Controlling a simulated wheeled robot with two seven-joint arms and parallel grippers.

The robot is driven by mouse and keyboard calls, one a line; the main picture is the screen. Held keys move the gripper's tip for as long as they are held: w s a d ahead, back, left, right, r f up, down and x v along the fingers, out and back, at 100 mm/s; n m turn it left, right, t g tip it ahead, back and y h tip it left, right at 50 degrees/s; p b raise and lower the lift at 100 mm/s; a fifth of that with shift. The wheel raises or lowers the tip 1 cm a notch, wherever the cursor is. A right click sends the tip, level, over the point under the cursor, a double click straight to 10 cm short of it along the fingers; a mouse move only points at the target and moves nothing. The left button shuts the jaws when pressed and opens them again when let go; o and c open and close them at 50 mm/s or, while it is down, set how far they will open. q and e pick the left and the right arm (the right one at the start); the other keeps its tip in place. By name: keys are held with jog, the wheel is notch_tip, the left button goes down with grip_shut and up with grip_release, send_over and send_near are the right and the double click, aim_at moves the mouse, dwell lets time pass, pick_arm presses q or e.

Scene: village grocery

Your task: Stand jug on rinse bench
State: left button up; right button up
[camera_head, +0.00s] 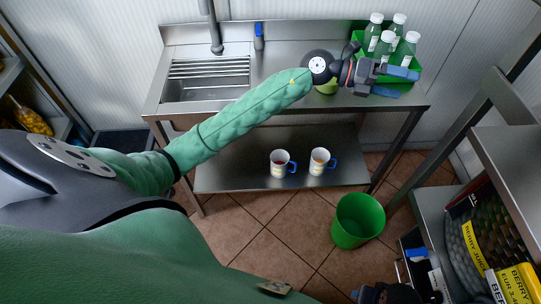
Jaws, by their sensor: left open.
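The steel rinse bench (280,66) stands against the back wall, with a sink (205,85) on its left side. Two small white vessels with blue handles, the left one (280,163) and the right one (320,161), stand upright on its lower shelf. I cannot tell whether either is the jug. My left gripper (403,82) is open above the bench's right end, its blue fingers pointing right beside a green crate. A small green round thing (328,88) is mostly hidden under my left wrist. My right gripper (388,293) shows only partly at the bottom edge; its fingers are unclear.
The green crate (415,66) holds several capped bottles (386,43) close to my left fingers. A green bucket (357,220) stands on the tiled floor. A steel shelf unit (505,150) with yellow price cards is at right.

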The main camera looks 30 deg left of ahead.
pick_arm(q)
jog(key=a+f+n+t+y, duration=0.2)
jog(key=a+n+t+y, duration=0.2)
jog(key=n+t, duration=0.6)
jog(key=a+f+n+t+y, duration=0.2)
jog(key=a+n+t+y, duration=0.4)
jog(key=n, duration=0.7)
jog(key=s+a+f+n+g+y, duration=0.3)
jog(key=f+n+y, duration=0.15)
jog(key=f, duration=0.45)
jog(key=s+a+f+n+g+y, duration=0.2)
jog(key=s+a+f+n+y, duration=0.15)
jog(key=f+n, duration=0.35)
jog(key=s+d+f+n+g+h, duration=0.1)
jog(key=s+f+g, duration=0.6)
jog(key=s, duration=0.8)
jog(key=s+d+f+n+g+h, duration=0.1)
jog(key=s+d+f+g, duration=0.1)
jog(key=s+f+g, duration=0.5)
jog(key=s+f, duration=0.6)
jog(key=s, duration=0.2)
jog(key=shift+d+f, duration=0.15)
jog(key=shift+d, duration=0.25)
jog(key=shift+n, duration=0.25)
